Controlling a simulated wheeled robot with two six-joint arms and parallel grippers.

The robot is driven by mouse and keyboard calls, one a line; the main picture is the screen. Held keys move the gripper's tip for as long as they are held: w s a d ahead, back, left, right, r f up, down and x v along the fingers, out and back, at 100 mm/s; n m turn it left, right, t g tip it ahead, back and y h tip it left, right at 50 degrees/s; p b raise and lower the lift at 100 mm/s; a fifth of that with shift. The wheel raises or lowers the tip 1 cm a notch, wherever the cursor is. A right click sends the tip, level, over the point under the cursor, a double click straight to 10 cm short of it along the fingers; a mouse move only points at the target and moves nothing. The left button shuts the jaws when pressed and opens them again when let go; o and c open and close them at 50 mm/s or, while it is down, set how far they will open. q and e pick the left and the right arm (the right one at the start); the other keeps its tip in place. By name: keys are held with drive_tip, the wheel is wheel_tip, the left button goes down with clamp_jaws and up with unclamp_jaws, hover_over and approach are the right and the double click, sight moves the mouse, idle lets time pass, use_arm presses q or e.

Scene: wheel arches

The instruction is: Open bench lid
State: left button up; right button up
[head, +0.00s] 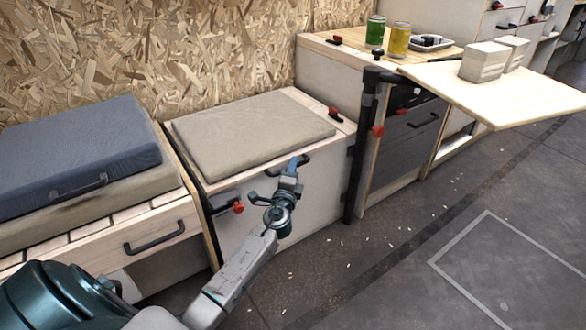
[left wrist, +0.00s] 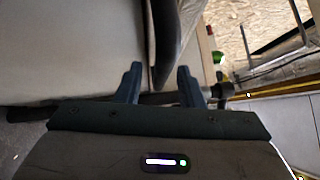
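The bench (head: 285,215) is a pale wooden box against the chipboard wall. Its lid (head: 335,118) lies flat and closed under a beige cushion (head: 250,135). A dark handle (head: 303,161) sits at the front edge below the cushion. My left gripper (head: 292,165) is at this handle, at the bench's upper front. In the left wrist view its two dark fingers (left wrist: 158,82) are apart. A dark bar (left wrist: 155,99) runs behind them, close to the fingers; I cannot tell whether they touch it. My right gripper is not in view.
A red-knobbed latch (head: 238,208) is on the bench front. A black post (head: 356,165) stands at its right. A fold-out table (head: 500,90) with pale blocks juts out at right. A blue cushion (head: 75,150) lies at left.

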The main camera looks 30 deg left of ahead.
use_arm(q)
drive_tip(key=shift+w+a+r, duration=0.1)
drive_tip(key=shift+w+a, duration=0.1)
drive_tip(key=shift+w, duration=0.35)
clamp_jaws()
drive_tip(key=shift+r, duration=0.15)
